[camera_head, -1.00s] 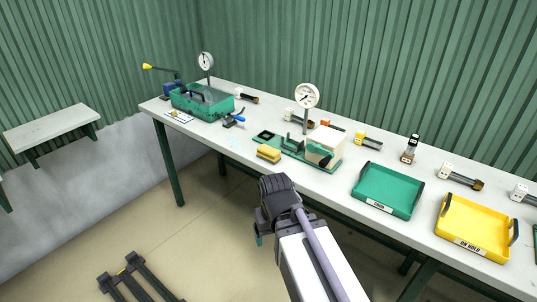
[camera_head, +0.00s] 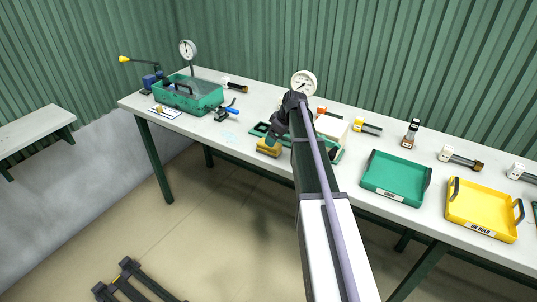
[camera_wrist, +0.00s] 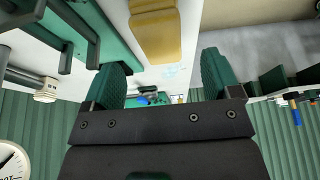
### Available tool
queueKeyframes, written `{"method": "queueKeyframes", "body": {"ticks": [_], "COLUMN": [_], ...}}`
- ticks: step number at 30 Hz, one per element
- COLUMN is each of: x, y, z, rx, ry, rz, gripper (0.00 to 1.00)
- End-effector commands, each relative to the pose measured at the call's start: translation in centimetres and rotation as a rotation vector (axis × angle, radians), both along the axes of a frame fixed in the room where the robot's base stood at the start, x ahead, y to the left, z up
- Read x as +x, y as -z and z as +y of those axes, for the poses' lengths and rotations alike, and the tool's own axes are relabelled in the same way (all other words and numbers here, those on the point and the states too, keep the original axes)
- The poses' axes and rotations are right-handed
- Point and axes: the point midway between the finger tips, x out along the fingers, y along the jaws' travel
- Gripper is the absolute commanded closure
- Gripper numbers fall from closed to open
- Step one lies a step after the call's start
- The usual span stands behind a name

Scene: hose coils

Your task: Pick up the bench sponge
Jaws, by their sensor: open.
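In the wrist view the sponge (camera_wrist: 157,38) shows at the top, in line with the gap between my two green fingers (camera_wrist: 164,70). The fingers are apart and nothing is held. I cannot tell whether they touch the sponge.
A green tool tray (camera_head: 190,98) stands at left. Green (camera_head: 397,178) and yellow (camera_head: 484,212) trays stand at right. Bare bench lies left of the sponge.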

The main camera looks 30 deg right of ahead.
Motion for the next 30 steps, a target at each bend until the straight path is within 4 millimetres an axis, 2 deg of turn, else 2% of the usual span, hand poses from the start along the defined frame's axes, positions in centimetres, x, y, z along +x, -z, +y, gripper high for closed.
{"method": "queueKeyframes", "body": {"ticks": [1, 7, 15, 22, 30], "x": [0.3, 0.6, 1.9, 2.0, 2.0], "y": [1.7, 2.0, 6.7, 6.3, 6.3], "z": [0.2, 0.4, 1.2, 1.3, 1.3], "rx": [0.000, -0.001, -0.001, 0.000, 0.000], "ry": [-0.001, -0.001, 0.000, 0.001, 0.001], "rz": [0.000, 0.001, 0.001, 0.001, 0.001], "gripper": [0.17, 0.17, 0.17, 0.17, 0.42]}}
